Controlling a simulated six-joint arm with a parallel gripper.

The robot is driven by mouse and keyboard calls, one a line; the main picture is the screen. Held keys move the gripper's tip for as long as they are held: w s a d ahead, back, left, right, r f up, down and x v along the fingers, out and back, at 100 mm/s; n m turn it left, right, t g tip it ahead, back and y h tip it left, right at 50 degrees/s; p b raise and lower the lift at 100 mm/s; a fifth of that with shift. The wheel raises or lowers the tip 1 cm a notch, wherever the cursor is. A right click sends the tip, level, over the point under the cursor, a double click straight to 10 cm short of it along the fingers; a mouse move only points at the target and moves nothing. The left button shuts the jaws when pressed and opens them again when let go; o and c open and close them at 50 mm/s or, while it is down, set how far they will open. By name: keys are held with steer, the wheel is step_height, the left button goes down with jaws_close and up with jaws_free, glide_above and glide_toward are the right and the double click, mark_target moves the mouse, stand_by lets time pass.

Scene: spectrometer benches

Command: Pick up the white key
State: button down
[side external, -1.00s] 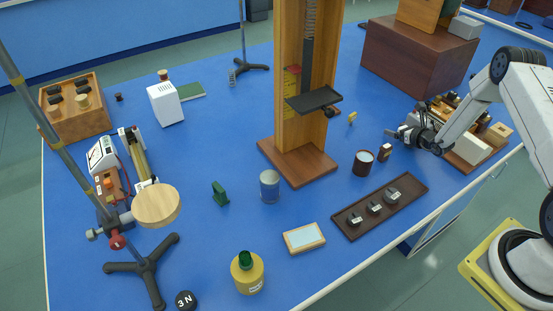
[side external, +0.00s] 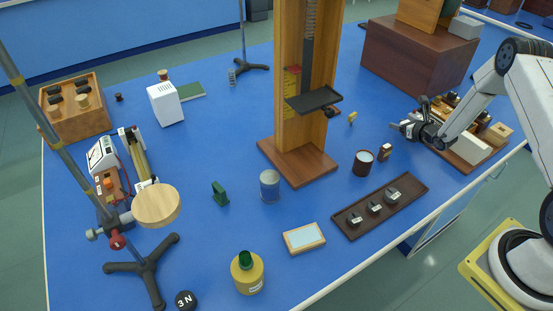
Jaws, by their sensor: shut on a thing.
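My gripper (side external: 402,127) is at the right of the side external view, above the blue bench and just left of the wooden board with blocks. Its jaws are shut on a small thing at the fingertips. The held thing is too small and too covered by the fingers for me to make out its shape or colour. I cannot tell a white key apart anywhere else on the bench.
The wooden board (side external: 457,154) with blocks lies right of my gripper. A brown cup (side external: 363,166), a small brown object (side external: 385,152) and a dark tray (side external: 412,192) with weights stand nearer. A tall wooden stand (side external: 299,163) is to the left.

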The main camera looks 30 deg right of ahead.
steer(key=s+a+r, duration=0.6)
steer(key=s+r, duration=0.4)
steer(key=s, duration=0.2)
steer(key=shift+s+a+r, duration=0.15)
steer(key=shift+s+r, duration=0.15)
steer(key=shift+r, duration=0.1)
stand_by(0.6)
